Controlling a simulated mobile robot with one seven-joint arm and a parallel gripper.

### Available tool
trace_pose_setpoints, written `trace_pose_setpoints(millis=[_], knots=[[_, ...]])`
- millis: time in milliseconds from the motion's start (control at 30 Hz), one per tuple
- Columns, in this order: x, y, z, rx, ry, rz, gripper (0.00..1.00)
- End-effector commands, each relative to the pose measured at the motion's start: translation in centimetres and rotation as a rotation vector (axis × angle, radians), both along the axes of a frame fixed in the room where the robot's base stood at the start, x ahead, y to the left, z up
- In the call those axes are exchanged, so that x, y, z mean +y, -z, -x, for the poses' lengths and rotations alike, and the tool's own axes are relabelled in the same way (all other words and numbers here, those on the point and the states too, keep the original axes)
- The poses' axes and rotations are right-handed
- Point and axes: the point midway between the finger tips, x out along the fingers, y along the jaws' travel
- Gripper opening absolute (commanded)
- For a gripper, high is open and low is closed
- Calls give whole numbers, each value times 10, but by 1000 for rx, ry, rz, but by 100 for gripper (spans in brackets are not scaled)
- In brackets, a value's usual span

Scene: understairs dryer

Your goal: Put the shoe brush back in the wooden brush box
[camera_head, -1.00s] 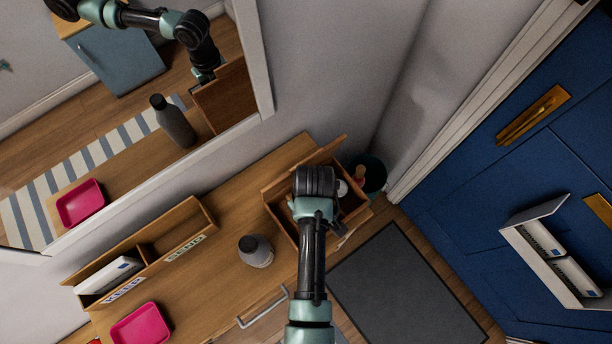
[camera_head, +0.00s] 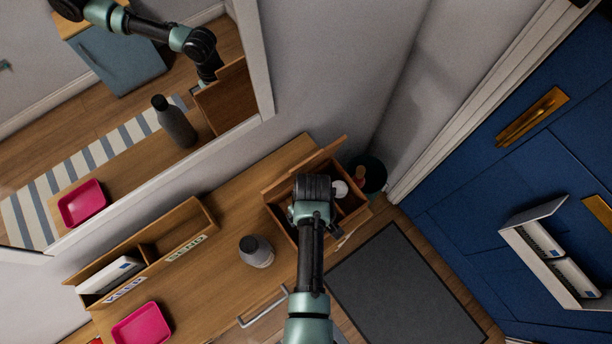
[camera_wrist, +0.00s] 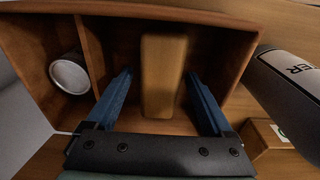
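The wooden brush box (camera_head: 282,225) stands open at the far right end of the wooden top, with its lid (camera_head: 305,166) raised. My gripper (camera_head: 314,190) is over the box in the head view, and my wrist hides its fingers there. In the wrist view a tan wooden block, apparently the shoe brush (camera_wrist: 164,88), lies in the wider compartment of the box. My gripper's blue fingers (camera_wrist: 159,76) are open, one on each side of the brush, with gaps visible. Bristles do not show.
A round pale-topped tin (camera_wrist: 69,75) sits in the narrower compartment, behind the divider (camera_wrist: 95,55). A grey bottle (camera_head: 256,252) stands close beside the box. A letter tray (camera_head: 150,250) and a pink dish (camera_head: 141,327) are farther left.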

Motion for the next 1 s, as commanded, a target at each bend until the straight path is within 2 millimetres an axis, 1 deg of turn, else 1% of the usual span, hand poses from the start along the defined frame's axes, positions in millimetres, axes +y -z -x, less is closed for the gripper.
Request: trace_pose_setpoints(millis=[267,433,567,800,1000], knots=[[0,-1,0,0,0,0,87],[-1,-12,0,-2,0,0,87],[-2,-32,1,-4,0,0,87],[-4,-78,4,-5,1,0,87],[-5,-108,6,-3,1,0,87]])
